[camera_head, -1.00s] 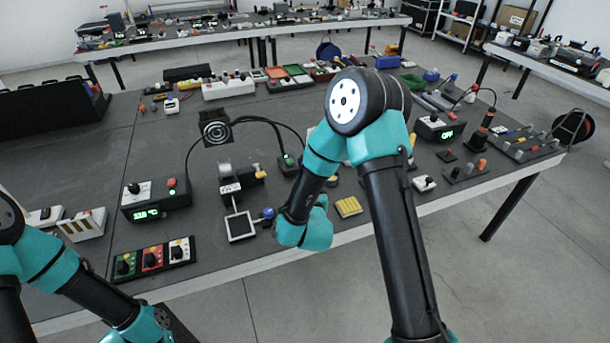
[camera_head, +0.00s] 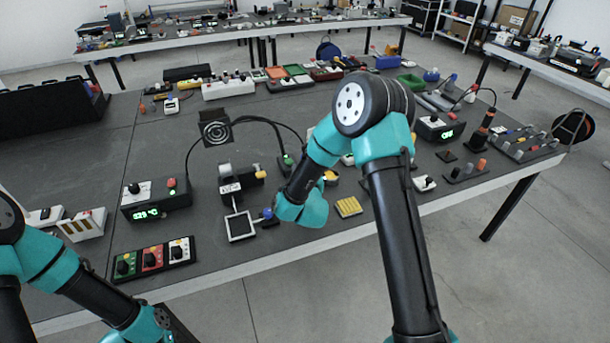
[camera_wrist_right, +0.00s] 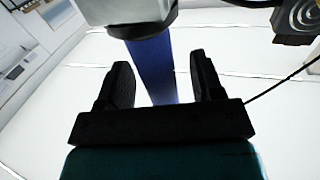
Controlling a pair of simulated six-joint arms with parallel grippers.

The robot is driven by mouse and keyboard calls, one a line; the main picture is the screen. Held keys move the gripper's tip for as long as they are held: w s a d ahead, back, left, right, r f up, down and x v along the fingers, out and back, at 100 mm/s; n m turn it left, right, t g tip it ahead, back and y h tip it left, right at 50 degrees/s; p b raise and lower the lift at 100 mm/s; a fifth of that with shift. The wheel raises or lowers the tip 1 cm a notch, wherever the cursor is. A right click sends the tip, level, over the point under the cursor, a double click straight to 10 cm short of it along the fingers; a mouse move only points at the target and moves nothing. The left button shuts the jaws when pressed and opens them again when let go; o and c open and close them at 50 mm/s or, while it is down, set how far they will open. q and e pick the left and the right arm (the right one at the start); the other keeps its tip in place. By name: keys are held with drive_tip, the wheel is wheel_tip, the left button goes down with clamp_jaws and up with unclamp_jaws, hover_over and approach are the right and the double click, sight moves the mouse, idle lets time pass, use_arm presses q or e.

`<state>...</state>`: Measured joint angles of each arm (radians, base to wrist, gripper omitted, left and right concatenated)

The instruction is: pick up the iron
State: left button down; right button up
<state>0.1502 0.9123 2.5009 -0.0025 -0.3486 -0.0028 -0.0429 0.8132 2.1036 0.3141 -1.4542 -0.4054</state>
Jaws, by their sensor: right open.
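My right gripper (camera_wrist_right: 162,80) is open in the wrist view, with a blue shaft (camera_wrist_right: 153,68) showing between its two black fingers. Whether the fingers touch it is not clear. The shaft meets a grey and black part at the top. In the head view, a round blue end (camera_head: 268,213) shows just left of my right wrist; it may be the same blue thing and may be the iron's handle, but I cannot be sure. A corded black and orange tool (camera_head: 485,125) stands far right. My left arm enters at lower left; its gripper is out of frame.
A black station with a lit display (camera_head: 155,197) stands left. A black fan unit (camera_head: 214,130) on a curved cable is behind. A square metal frame (camera_head: 240,226) lies near the blue end. A switch panel (camera_head: 153,258) and a yellow sponge (camera_head: 349,207) are near the front edge.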

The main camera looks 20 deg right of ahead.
drive_tip(key=shift+x, duration=0.85)
drive_tip(key=shift+c, duration=0.2)
drive_tip(key=c, duration=0.9)
